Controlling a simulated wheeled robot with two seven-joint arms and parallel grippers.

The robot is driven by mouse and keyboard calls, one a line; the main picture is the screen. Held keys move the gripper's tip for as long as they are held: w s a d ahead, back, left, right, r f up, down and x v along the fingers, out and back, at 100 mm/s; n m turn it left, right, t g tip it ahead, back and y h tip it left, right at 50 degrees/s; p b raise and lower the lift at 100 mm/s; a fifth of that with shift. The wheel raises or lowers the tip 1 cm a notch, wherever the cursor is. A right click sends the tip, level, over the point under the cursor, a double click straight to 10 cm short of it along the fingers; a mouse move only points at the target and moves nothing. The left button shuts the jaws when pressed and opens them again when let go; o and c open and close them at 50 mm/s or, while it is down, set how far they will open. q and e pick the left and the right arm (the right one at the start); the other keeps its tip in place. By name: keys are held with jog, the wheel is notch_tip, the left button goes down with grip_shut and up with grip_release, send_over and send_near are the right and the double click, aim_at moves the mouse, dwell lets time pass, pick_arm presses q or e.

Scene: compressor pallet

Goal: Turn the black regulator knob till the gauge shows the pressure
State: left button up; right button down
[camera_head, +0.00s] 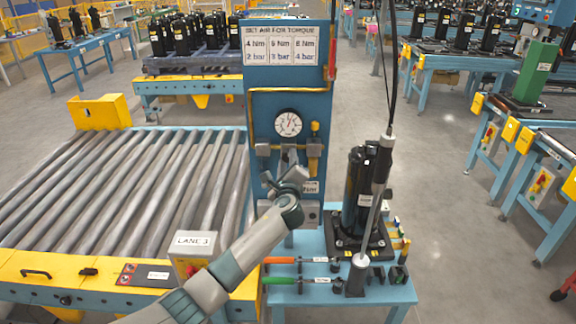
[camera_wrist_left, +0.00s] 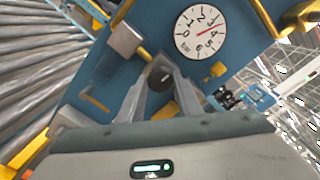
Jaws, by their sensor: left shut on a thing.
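The black regulator knob (camera_wrist_left: 160,77) sits between the fingertips of my left gripper (camera_wrist_left: 162,84) in the left wrist view, and the fingers are shut on it. In the head view my left gripper (camera_head: 287,174) is at the blue panel (camera_head: 262,105), just below the gauge, and hides the knob. The round white gauge (camera_head: 288,123) also shows in the left wrist view (camera_wrist_left: 200,33). There its red needle points toward the upper right of the tilted dial, around the 3; the exact reading is hard to tell. My right gripper is not in view.
A sign (camera_head: 280,45) above pairs torques with 2, 3 and 4 bar. A small Nm label (camera_head: 311,187) is beside my gripper, its digit unclear. A black compressor (camera_head: 358,195) and a hanging tool (camera_head: 376,190) stand at right. A roller conveyor (camera_head: 120,190) lies left.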

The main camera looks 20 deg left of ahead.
pick_arm(q)
jog(key=shift+n, duration=0.3)
jog(key=o, duration=1.1)
jog(key=shift+c, duration=0.2)
jog(key=shift+s, duration=0.1)
jog(key=b+v, duration=0.3)
jog(key=v, duration=1.4)
jog(key=shift+b, duration=0.35)
